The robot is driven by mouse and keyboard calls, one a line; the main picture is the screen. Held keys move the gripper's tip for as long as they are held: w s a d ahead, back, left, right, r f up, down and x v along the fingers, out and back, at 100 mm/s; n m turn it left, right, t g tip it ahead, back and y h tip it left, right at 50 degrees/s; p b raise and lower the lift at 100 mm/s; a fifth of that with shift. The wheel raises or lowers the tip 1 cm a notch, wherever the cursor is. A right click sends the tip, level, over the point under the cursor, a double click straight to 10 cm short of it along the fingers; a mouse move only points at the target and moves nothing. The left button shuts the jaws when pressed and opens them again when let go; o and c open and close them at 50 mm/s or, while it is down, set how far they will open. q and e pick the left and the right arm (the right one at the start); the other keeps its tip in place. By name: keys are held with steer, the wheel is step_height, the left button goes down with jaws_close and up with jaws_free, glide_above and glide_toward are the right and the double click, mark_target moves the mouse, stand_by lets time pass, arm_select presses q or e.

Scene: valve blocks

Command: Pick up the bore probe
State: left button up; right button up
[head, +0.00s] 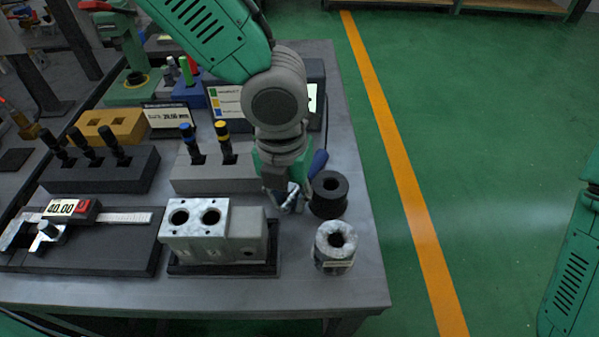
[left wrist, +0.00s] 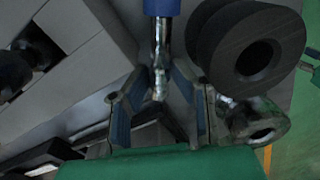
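A blue-handled tool with a bright metal shaft, which looks like the bore probe (left wrist: 161,40), comes in from the top of the left wrist view. In the head view its blue handle (head: 318,163) shows just right of my left gripper (head: 287,200), which points down over the table. In the left wrist view the fingers of my left gripper (left wrist: 158,88) are apart, one on each side of the shaft. I see no clear contact with it. My right gripper is out of view; only part of my right arm shows at the right edge.
A black ring (head: 328,194) stands right beside the left gripper, with a metal ring (head: 335,246) nearer the front. A valve block (head: 213,233) with two bores is to the left. Behind it, a grey holder (head: 213,178) bears blue- and yellow-topped gauges. A caliper (head: 100,217) lies far left.

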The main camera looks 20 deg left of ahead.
arm_select(q)
steer(key=shift+d, duration=0.15)
jaws_close()
steer(key=shift+a, duration=0.2)
